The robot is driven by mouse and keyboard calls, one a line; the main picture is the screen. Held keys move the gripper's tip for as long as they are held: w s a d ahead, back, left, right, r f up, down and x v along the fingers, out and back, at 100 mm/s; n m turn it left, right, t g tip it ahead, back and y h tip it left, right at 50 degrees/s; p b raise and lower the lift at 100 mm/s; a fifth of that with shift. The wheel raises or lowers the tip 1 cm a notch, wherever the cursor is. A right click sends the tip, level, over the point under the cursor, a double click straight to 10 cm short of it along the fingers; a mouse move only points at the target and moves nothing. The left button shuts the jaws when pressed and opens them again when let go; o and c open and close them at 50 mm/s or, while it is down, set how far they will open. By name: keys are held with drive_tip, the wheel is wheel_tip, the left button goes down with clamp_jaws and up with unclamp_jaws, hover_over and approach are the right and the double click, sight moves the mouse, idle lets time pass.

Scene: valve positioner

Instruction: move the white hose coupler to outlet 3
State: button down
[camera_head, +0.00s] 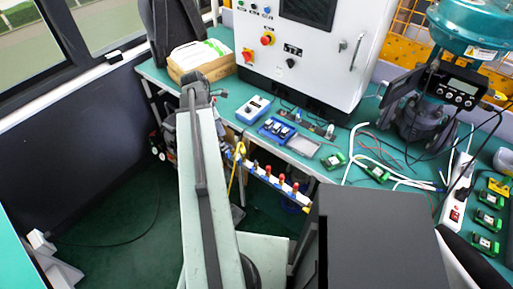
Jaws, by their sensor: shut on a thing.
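A manifold rail (262,177) runs along the front of the green bench, with several red-topped fittings (281,179) standing on it. Its left end is partly covered by my arm. A yellow hose (236,168) hangs near that left end. I cannot pick out the white hose coupler for certain, and the outlet numbers are too small to read. My pale arm column rises through the middle of the view. My gripper does not show; it may be hidden behind the column.
The green bench (331,176) carries a white control cabinet (318,50), a blue and white meter (254,109), a blue tray (276,130), several small green boards, white cables and a teal actuator (470,28). A cardboard box (203,63) stands at the back left. Dark green floor lies open at left.

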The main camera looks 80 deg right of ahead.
sight(256, 162)
drive_tip(key=s+a+f+m+y+b, duration=0.1)
drive_tip(key=s+m, duration=0.2)
drive_tip(key=s, duration=0.2)
drive_tip(key=s+a+f+m+b, duration=0.2)
drive_tip(key=s+m, duration=0.2)
drive_tip(key=s+a+f+m+y+b, duration=0.1)
drive_tip(key=s+f+m+b, duration=0.1)
drive_tip(key=s, duration=0.3)
drive_tip(key=shift+s+a+f+m+y, duration=0.2)
drive_tip(key=shift+s+m+y, duration=0.1)
drive_tip(key=shift+m, duration=0.4)
drive_tip(key=shift+s+a+r, duration=0.1)
drive_tip(key=shift+s, duration=0.15)
drive_tip(key=b+x, duration=0.3)
drive_tip(key=shift+w, duration=0.4)
drive_tip(key=shift+w, duration=0.1)
drive_tip(key=shift+b+x, duration=0.75)
drive_tip(key=shift+x, duration=0.05)
